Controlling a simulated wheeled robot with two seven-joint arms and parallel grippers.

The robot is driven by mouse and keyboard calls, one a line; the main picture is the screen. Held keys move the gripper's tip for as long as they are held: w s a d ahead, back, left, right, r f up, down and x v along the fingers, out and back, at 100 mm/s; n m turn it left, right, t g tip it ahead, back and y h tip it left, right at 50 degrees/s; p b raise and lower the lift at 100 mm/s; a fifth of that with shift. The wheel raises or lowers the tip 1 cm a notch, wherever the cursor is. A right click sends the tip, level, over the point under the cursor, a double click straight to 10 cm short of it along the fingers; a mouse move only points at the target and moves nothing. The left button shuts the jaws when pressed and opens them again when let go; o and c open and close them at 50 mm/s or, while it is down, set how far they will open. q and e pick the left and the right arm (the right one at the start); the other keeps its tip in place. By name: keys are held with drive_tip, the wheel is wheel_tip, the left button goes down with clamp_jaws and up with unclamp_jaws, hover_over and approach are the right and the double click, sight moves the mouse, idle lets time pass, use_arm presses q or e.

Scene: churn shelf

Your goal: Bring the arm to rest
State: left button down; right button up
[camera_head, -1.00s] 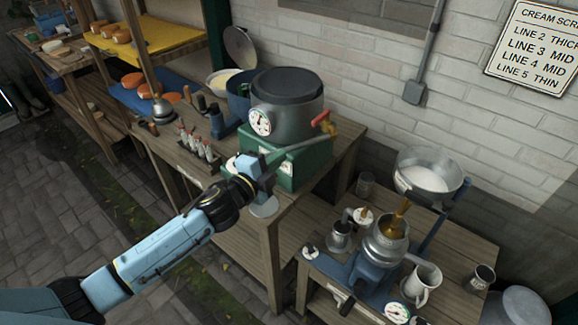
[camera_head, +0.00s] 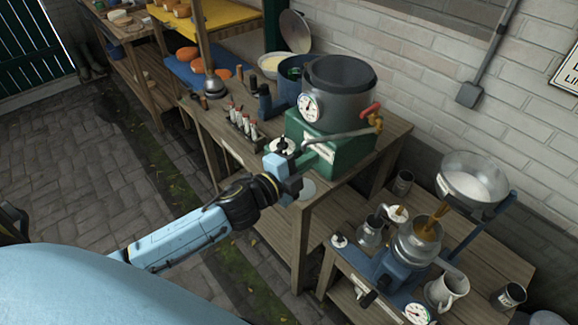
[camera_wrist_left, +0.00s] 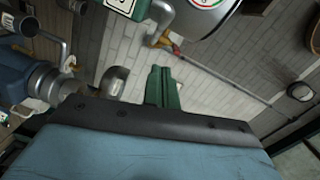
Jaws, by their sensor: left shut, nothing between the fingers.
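My left arm reaches in from the lower left in the head view. Its gripper (camera_head: 321,153) is shut and empty, just in front of the green box (camera_head: 345,156) under the round metal vat (camera_head: 342,88). In the head view, the green fingers partly blend with the box, so I cannot tell whether they touch it. In the left wrist view, the shut fingers (camera_wrist_left: 163,88) stand upright in the middle, with nothing between them. My right gripper is not in view.
A wooden bench (camera_head: 388,140) bears the vat, and its metal pipe (camera_head: 345,133) runs close to my gripper. A rack of small bottles (camera_head: 242,124) stands left of the vat. A blue separator (camera_head: 398,268) stands on a lower bench at right. Paving (camera_head: 100,180) at left is clear.

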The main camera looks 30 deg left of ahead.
use_arm(q)
drive_tip(key=shift+s+a, duration=1.3)
drive_tip(key=shift+s, duration=0.7)
drive_tip(key=s+a+f+n+g+y+b, duration=0.1)
drive_tip(key=s+a+f+n+g+y, duration=0.15)
drive_tip(key=f, duration=0.85)
drive_tip(key=s+a+f+n+g+y+b, duration=0.1)
drive_tip(key=s+a+f+n+g, duration=0.15)
drive_tip(key=f, duration=0.85)
drive_tip(key=s+a+f+n+g+y+b, duration=0.1)
drive_tip(key=s+a+f+n+y+b, duration=0.2)
drive_tip(key=f, duration=0.8)
drive_tip(key=s+d+f+n+g, duration=0.2)
drive_tip(key=s+f+n+g, duration=0.3)
drive_tip(key=s+f, duration=0.85)
drive_tip(key=s+d+f+n+g, duration=0.1)
drive_tip(key=s+f, duration=0.2)
drive_tip(key=s, duration=0.3)
drive_tip(key=s+d+f+n+g+b, duration=0.1)
drive_tip(key=s+f+g, duration=0.1)
drive_tip(key=s, duration=0.5)
drive_tip(key=s+d+f+n+g+h+b, duration=0.1)
drive_tip(key=s+d+f, duration=0.1)
drive_tip(key=s+f, duration=0.2)
drive_tip(key=shift+s+f+n+g, duration=0.15)
drive_tip(key=shift+s+n+g, duration=0.15)
drive_tip(key=shift+s, duration=0.9)
